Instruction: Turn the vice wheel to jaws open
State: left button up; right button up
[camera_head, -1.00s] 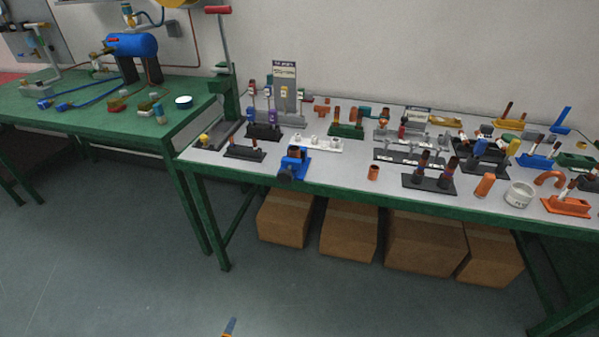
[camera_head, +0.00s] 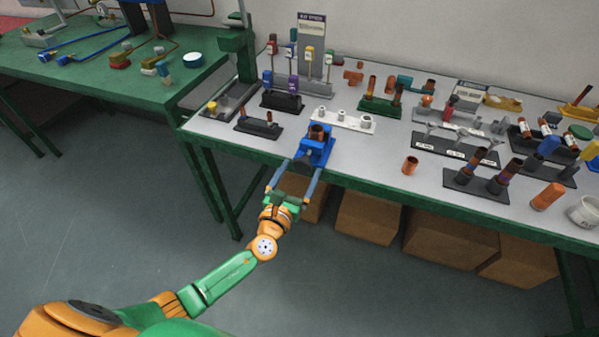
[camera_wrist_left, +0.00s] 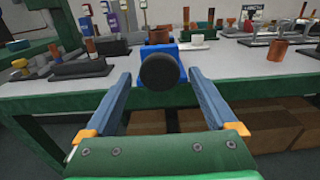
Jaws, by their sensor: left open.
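The blue vice (camera_head: 316,147) sits at the front edge of the grey-topped table. Its dark round wheel (camera_head: 303,162) faces me over the edge, and a copper-coloured piece shows at the top of the vice. In the left wrist view the wheel (camera_wrist_left: 160,71) is a black disc in front of the blue vice body (camera_wrist_left: 164,49). My left gripper (camera_head: 295,180) is open, its two blue fingers on either side of the wheel. In the left wrist view the left gripper's fingers (camera_wrist_left: 156,92) are apart with a gap on each side of the wheel. My right gripper is not in view.
A dark stand (camera_head: 258,124) is left of the vice and a white fitting rack (camera_head: 341,121) behind it. A copper cup (camera_head: 410,165) stands to the right. Cardboard boxes (camera_head: 369,219) are under the table. The tabletop right of the vice is partly clear.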

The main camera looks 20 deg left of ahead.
pick_arm(q)
jog(key=shift+s+r, duration=0.1)
jog(key=shift+s, duration=0.05)
jog(key=shift+c, duration=0.7)
jog(key=c, duration=1.2)
jog(key=shift+n, duration=0.3)
jog(key=n+b, duration=0.2)
jog(key=n, duration=0.1)
jog(key=shift+n, duration=0.3)
jog(key=n+b, duration=0.1)
jog(key=n, duration=0.3)
jog(key=shift+n+b, duration=0.3)
jog(key=shift+b, duration=0.1)
jog(key=shift+c, duration=0.2)
